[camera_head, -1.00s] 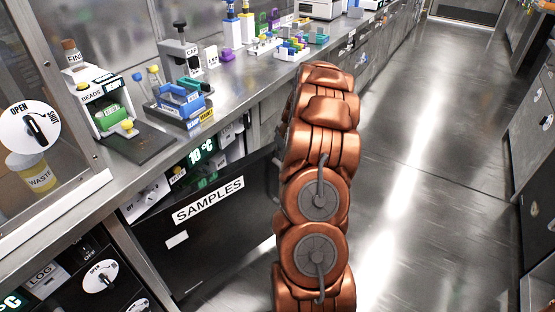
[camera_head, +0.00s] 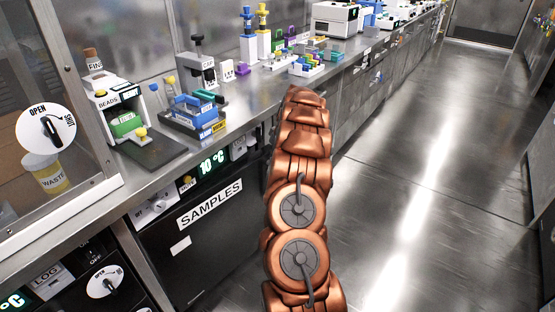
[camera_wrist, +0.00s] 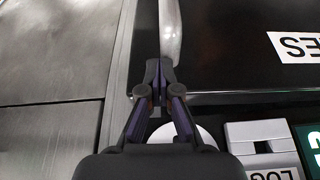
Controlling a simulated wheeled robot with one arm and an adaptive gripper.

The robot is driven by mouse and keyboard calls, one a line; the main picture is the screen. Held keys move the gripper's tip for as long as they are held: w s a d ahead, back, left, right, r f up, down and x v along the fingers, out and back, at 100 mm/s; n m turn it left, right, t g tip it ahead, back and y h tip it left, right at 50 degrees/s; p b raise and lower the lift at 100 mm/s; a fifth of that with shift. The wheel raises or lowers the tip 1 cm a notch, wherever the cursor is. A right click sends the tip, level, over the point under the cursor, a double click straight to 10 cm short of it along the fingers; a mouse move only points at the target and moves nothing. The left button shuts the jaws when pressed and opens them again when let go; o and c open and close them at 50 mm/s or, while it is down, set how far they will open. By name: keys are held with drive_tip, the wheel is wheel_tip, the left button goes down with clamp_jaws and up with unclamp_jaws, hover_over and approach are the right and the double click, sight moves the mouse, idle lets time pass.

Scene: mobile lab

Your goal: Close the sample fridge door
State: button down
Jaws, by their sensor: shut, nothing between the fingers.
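The sample fridge door (camera_head: 235,238) is a dark panel with a white SAMPLES label (camera_head: 210,203), below the 10 °C display at the left of the aisle. It looks shut or nearly so; I cannot tell whether it sits fully flush. In the wrist view the door (camera_wrist: 235,50) shows upside down, with a pale upright handle (camera_wrist: 170,32) near its edge. My gripper (camera_wrist: 158,72) is shut and empty at the end of that handle; I cannot tell whether it touches. In the head view my copper arm hides the gripper and the door's right edge.
A LOG panel (camera_head: 48,282) with a dial lies left of the fridge. The aisle floor (camera_head: 420,180) to the right is clear.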

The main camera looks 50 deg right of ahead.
drive_tip(key=shift+w+n, duration=0.3)
drive_tip(key=shift+w, duration=0.7)
